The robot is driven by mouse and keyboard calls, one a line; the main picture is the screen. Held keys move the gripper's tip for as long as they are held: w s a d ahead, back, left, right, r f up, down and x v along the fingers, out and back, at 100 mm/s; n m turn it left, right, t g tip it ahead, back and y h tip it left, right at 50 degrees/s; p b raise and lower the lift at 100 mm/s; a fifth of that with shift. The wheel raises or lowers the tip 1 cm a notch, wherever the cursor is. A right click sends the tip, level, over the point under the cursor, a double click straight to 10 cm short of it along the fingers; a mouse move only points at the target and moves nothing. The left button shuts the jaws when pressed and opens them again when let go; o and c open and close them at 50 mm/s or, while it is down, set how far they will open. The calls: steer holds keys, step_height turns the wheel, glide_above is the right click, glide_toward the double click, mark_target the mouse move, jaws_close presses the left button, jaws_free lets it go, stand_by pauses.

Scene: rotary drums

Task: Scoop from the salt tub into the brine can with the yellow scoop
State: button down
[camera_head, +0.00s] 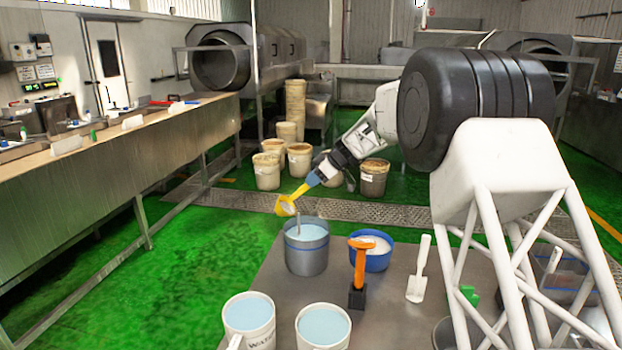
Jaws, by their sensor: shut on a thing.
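My gripper (318,176) is shut on the handle of the yellow scoop (286,206) and holds it in the air, pointing down to the left. The scoop's head is above the left part of the brine can (306,258) in the picture, apart from its rim. A pale patch shows in the scoop's head; I cannot tell whether it is salt. The brine can is grey, holds bluish liquid and has a thin rod standing in it. The salt tub (378,264) is a low blue tub with white salt, right of the can and partly hidden by an orange tool.
The orange tool (360,262) stands in a black block. Two white jugs (249,335) of bluish liquid stand at the table's (277,281) front. My arm passes over the far side. Bare table shows between these things.

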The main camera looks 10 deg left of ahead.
steer(key=d+f+y, duration=0.5)
steer(key=y, duration=0.2)
steer(key=shift+d+f, duration=0.35)
steer(key=shift+f, duration=0.05)
stand_by(1.7)
steer(key=a+r+h, duration=0.3)
steer(key=h, duration=0.1)
steer(key=a+r+h, duration=0.4)
steer(key=shift+a, duration=0.25)
steer(key=a+h, duration=0.2)
steer(key=shift+r+h, duration=0.3)
steer(key=shift+r, duration=0.1)
steer(key=shift+a+h, duration=1)
steer(key=shift+a, duration=0.25)
steer(key=shift+a+f+h, duration=0.15)
steer(key=shift+a+h, duration=0.7)
steer(key=shift+h, duration=0.05)
steer(key=shift+a+f+h, duration=0.1)
steer(key=shift+a+h, duration=0.75)
steer(key=shift+h, duration=0.05)
